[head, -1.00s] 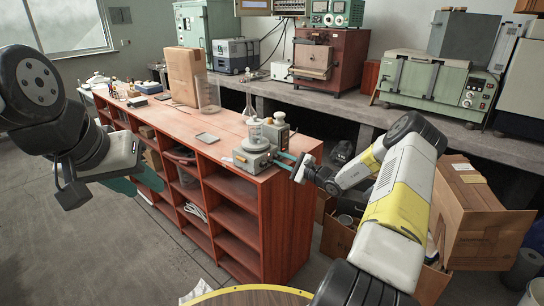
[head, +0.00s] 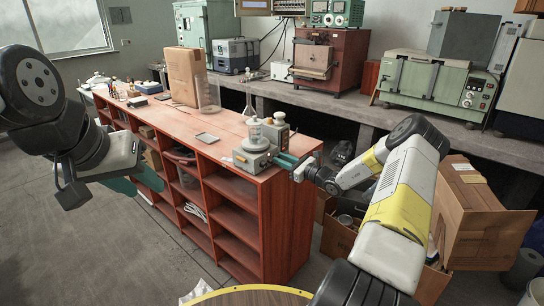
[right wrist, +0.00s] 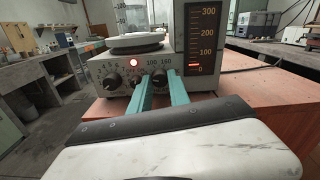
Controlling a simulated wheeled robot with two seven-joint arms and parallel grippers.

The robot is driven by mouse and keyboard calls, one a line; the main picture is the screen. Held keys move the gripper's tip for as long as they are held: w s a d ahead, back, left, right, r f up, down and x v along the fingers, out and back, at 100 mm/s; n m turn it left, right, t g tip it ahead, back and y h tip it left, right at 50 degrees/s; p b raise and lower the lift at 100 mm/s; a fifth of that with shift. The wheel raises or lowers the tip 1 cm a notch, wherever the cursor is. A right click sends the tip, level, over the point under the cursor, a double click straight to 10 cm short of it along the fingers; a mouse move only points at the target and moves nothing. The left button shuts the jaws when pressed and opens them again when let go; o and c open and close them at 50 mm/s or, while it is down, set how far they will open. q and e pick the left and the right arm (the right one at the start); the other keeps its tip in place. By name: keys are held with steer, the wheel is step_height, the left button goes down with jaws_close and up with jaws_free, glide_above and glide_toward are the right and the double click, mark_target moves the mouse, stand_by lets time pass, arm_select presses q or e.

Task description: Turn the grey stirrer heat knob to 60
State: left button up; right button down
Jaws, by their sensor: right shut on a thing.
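The grey stirrer (head: 255,160) stands near the right end of the red-brown bench top, with a glass vessel (head: 255,133) on its round plate. In the right wrist view, its front (right wrist: 125,72) has a dark knob (right wrist: 112,82) at left and the heat knob (right wrist: 160,77) at right, ringed by small numbers. My right gripper (right wrist: 161,82) also shows in the head view (head: 283,160); its teal fingers are shut on the heat knob. The knob's pointer is too small to read. My left gripper (head: 130,186) hangs in front of the shelves at left, away from the stirrer; its fingertips are unclear.
A scale panel (right wrist: 203,40) marked 0 to 300 has a short red bar near 0. A red light (right wrist: 133,62) glows on the stirrer front. Cardboard boxes (head: 480,215) stand below my right arm.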

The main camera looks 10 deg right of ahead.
steer(key=shift+m, duration=0.3)
steer(key=c, duration=1.2)
jaws_free()
steer(key=shift+c, duration=0.2)
